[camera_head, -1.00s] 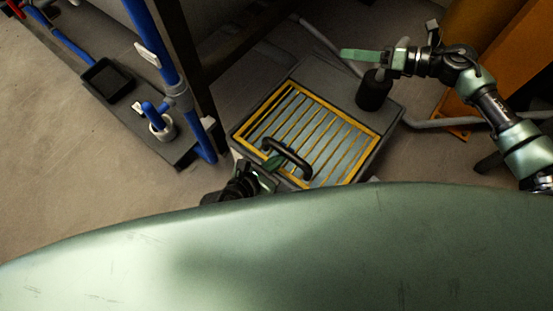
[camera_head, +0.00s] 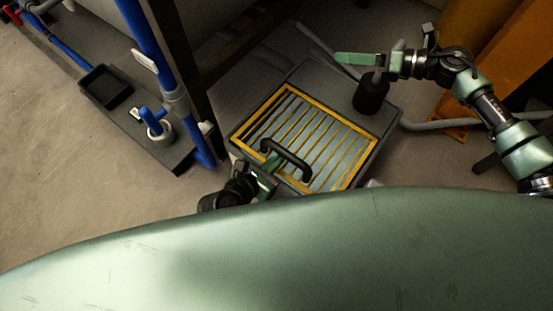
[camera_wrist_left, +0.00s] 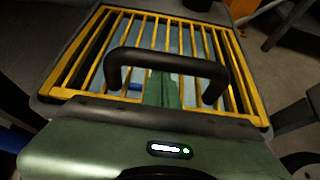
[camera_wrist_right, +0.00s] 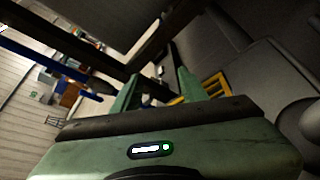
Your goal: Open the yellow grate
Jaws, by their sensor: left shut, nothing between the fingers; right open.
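The yellow grate (camera_head: 336,133) lies flat in a dark grey frame (camera_head: 378,142), over a pale blue-grey surface. It has a dark arched handle (camera_head: 288,155) on its near side, which also shows in the left wrist view (camera_wrist_left: 168,58). My left gripper (camera_head: 270,167) is at the handle, with its green fingers (camera_wrist_left: 163,88) shut together and empty. The fingers reach in below the handle's bar, between its two legs. I cannot tell whether they touch it. My right gripper (camera_head: 356,59) is open and empty above the far right side of the frame.
A dark round cylinder (camera_head: 371,92) is at the frame's right rear corner, just below my right gripper. Blue pipes (camera_head: 166,75) and a dark base plate stand at left. An orange structure (camera_head: 510,75) is at upper right. Bare floor (camera_head: 60,180) lies at left.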

